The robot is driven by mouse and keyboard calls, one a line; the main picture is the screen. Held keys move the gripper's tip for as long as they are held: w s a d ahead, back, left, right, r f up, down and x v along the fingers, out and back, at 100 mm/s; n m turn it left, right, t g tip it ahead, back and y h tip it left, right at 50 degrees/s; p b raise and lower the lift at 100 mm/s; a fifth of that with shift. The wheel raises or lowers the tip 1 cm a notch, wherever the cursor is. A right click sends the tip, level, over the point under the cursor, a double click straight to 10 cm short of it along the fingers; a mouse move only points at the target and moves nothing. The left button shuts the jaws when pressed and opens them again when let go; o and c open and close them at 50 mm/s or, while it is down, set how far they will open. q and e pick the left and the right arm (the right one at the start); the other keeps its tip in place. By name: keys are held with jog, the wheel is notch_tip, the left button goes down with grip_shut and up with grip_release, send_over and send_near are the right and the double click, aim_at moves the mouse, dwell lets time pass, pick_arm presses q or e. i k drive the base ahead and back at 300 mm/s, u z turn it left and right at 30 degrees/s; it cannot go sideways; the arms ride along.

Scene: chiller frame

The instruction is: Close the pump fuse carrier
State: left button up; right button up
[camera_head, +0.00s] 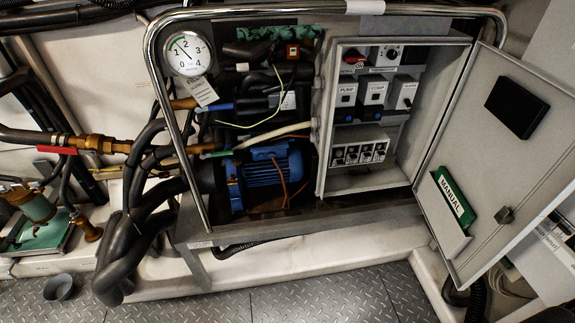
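The open control box (327,110) shows a row of labelled grey units. The unit at the left of this row is marked PUMP (346,92), with a dark lower part. I cannot tell at this size whether it is a fuse carrier or whether it stands open or shut. Beside it are a unit marked COMP (374,90) and a third unit (403,92) whose label is hard to read. Neither of my grippers shows in the head view.
The box door (480,150) is swung open to the right, with a green MANUAL (453,196) in its pocket. A red switch (352,58) sits above the units, and a small panel (359,151) below. A metal tube frame (152,75) surrounds the blue motor (262,172).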

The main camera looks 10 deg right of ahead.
aim_at(336, 161)
jog(key=u, duration=1.95)
jog(key=k, duration=1.1)
jog(key=z, duration=0.85)
